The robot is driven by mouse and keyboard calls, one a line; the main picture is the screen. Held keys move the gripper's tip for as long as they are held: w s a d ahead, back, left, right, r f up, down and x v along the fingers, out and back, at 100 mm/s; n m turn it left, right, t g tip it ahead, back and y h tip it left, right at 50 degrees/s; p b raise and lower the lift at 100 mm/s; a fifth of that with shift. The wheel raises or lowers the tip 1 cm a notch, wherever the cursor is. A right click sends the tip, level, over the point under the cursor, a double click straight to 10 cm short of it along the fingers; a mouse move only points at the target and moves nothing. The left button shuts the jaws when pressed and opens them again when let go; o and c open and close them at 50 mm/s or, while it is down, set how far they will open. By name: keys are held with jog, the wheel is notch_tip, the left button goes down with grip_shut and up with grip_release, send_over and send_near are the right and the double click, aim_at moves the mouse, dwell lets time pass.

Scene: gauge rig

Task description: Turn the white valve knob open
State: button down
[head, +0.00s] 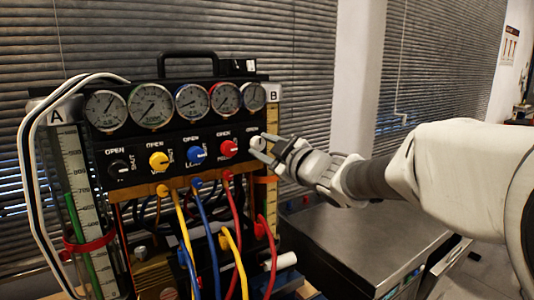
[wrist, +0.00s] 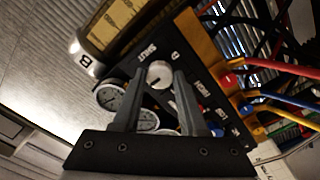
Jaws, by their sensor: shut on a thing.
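The white valve knob (wrist: 159,75) sits on the black panel, at the right end of the knob row. In the wrist view it lies between the two fingertips of my gripper (wrist: 159,82), which are shut on its sides. In the head view my gripper (head: 268,147) reaches the knob (head: 257,143) from the right and partly covers it. SHUT lettering shows beside the knob in the wrist view. I cannot tell clearly which way the knob points.
Black (head: 119,168), yellow (head: 159,161), blue (head: 196,154) and red (head: 228,148) knobs line the panel to the left. Several gauges (head: 152,105) sit above, coloured hoses (head: 209,240) hang below. A glass tube column (head: 273,205) stands close by. A metal cabinet (head: 350,240) is under my arm.

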dwell(0.4)
jog(key=shift+c, duration=2.2)
grip_release()
jog(key=p+v, duration=0.1)
jog(key=v, duration=1.6)
jog(key=shift+d+p, duration=0.2)
jog(key=shift+p, duration=0.1)
jog(key=shift+s, duration=0.1)
